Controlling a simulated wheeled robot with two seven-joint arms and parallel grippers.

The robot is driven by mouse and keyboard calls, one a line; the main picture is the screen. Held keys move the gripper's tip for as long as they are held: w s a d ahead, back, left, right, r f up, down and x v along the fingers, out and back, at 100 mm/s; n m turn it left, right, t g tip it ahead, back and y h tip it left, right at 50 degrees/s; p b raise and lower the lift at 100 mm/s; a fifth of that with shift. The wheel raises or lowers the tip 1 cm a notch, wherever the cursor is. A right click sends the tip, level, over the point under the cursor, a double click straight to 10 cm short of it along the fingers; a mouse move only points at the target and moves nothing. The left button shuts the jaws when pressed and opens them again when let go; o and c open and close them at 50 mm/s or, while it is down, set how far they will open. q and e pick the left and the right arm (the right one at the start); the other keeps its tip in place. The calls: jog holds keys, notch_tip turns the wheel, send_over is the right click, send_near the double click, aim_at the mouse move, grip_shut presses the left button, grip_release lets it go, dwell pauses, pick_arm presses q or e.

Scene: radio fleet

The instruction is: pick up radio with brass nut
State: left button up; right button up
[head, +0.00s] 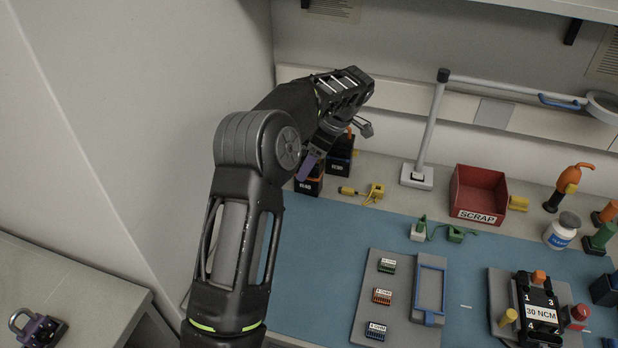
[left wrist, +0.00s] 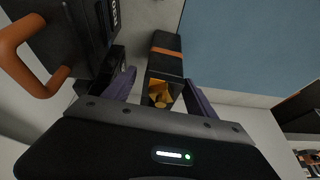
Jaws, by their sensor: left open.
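A dark radio with an orange band (left wrist: 166,50) stands between and beyond the fingers in the left wrist view; yellow brass-coloured parts (left wrist: 160,94) show at its near end. I cannot tell for certain whether one is the nut. In the head view a dark box-shaped radio (head: 310,185) stands at the back left of the bench, partly behind my arm. A second dark one (head: 341,160) stands behind it. My left gripper (left wrist: 158,82) is open, its purple fingers on either side of the banded radio. Contact cannot be told. My right gripper is out of view.
A dark labelled box (left wrist: 85,35) with an orange handle (left wrist: 28,55) is close left in the wrist view. A yellow connector (head: 374,193), a lamp stand (head: 417,176) and a red scrap bin (head: 480,178) stand right. The blue mat's left part (head: 320,250) is clear.

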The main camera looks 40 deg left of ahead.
pick_arm(q)
jog(key=shift+x, duration=0.85)
jog(key=shift+p+x, duration=0.3)
jog(key=shift+x, duration=0.5)
jog(key=shift+c, duration=0.5)
grip_shut()
